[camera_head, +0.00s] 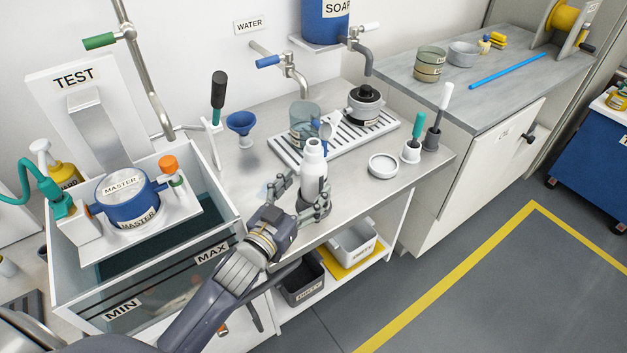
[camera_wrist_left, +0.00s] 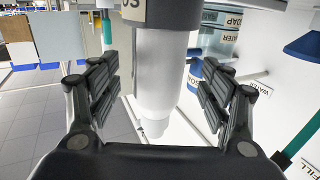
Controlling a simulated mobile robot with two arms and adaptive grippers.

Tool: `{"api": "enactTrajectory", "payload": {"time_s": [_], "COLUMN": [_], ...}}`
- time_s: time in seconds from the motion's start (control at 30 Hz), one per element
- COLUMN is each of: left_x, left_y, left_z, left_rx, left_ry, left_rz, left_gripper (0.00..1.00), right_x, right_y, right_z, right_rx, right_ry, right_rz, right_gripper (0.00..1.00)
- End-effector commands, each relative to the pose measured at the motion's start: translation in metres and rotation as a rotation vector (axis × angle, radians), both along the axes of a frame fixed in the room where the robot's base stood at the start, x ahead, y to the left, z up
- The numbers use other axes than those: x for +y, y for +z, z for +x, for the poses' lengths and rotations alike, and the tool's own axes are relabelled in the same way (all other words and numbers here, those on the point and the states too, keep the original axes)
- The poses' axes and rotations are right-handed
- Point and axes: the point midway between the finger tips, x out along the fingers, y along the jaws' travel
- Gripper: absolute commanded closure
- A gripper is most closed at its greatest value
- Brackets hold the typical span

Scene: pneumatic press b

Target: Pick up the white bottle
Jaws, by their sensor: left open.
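The white bottle (camera_head: 313,174) stands upright near the front edge of the grey counter in the head view. My left gripper (camera_head: 300,202) is at the bottle, with one finger on each side of it. In the left wrist view, the bottle (camera_wrist_left: 160,70) is between the two open fingers of my left gripper (camera_wrist_left: 160,100), and gaps show on both sides. The bottle's lower part is partly hidden by my gripper in the head view. My right gripper is not in view.
A drip rack (camera_head: 345,143) with a clear cup (camera_head: 305,122) is behind the bottle. A white round dish (camera_head: 382,166) and brush holders (camera_head: 411,151) stand to the right. A blue funnel (camera_head: 240,124) is at the left, beside a water tank (camera_head: 215,235) with a MASTER unit.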

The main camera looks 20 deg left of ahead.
Motion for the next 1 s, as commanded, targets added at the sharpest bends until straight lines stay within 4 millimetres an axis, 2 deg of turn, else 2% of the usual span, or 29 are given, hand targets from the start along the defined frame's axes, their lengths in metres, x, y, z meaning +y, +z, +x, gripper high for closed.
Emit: {"api": "enactTrajectory", "payload": {"time_s": [0.13,0.3,0.57,0.67,0.83,1.0], "left_x": [-0.007,-0.010,-0.011,-0.011,-0.011,-0.011], "left_y": [0.002,0.000,-0.001,-0.001,-0.001,0.000], "left_z": [0.023,0.040,0.043,0.043,0.043,0.043], "left_rx": [-0.003,-0.002,-0.001,-0.001,-0.001,-0.003], "left_ry": [-0.001,-0.001,-0.001,-0.001,-0.001,-0.001], "left_rz": [-0.002,0.000,0.000,0.000,0.000,-0.001], "left_gripper": [0.28,0.28,0.28,0.46,0.83,0.83], "right_x": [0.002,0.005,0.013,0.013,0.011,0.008], "right_y": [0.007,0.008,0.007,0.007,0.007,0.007], "right_z": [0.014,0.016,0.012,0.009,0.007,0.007], "right_rx": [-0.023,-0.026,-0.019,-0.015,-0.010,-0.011], "right_ry": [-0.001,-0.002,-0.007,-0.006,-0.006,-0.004], "right_rz": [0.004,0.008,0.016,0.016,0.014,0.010], "right_gripper": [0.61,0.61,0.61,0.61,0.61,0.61]}}
